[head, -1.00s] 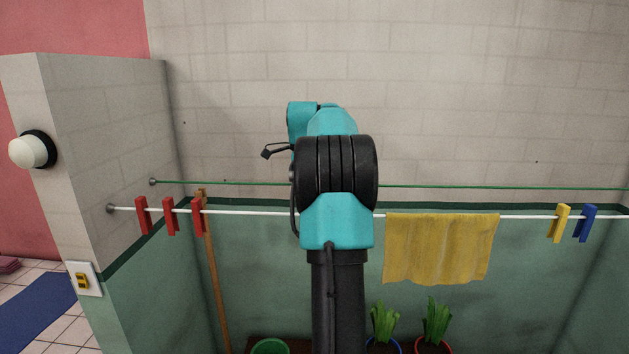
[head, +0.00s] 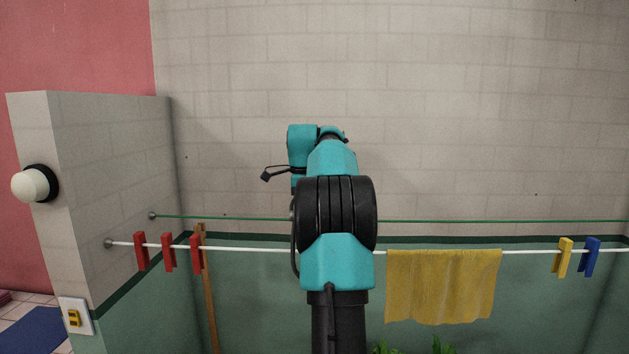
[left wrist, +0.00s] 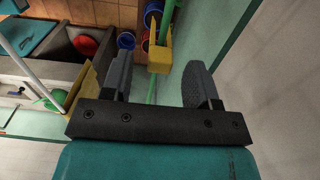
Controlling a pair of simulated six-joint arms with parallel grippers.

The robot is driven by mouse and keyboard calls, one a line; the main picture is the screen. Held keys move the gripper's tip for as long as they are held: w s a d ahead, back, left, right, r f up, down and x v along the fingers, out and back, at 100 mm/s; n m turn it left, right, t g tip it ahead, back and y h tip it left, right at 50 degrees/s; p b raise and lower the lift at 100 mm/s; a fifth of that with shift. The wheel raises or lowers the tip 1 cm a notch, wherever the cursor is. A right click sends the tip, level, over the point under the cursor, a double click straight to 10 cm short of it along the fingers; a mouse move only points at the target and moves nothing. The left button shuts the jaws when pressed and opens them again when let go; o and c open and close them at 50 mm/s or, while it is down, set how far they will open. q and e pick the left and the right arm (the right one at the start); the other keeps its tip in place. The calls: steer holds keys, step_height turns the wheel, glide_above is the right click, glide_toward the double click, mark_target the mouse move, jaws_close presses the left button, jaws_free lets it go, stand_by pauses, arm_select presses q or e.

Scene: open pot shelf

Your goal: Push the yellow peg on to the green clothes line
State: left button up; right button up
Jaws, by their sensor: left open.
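In the left wrist view a yellow peg (left wrist: 159,58) sits at the green clothes line (left wrist: 151,92), between the two fingers of my open left gripper (left wrist: 160,85). Gaps show between the peg and both fingers. I cannot tell how far the peg is pushed on to the line. In the head view the green clothes line (head: 240,217) runs along the wall behind the white line. My left arm stands in the middle and hides its gripper and that peg. Another yellow peg (head: 564,257) hangs on the white line at the right. My right gripper is not in view.
The white line (head: 440,251) holds red pegs (head: 168,252) at the left, a yellow cloth (head: 444,286), and a blue peg (head: 590,257). A wooden pole (head: 208,300) leans at the left. The wall above the lines is clear.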

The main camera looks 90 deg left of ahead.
arm_select(q)
steer(key=shift+r, duration=4.2)
steer(key=shift+w, duration=0.1)
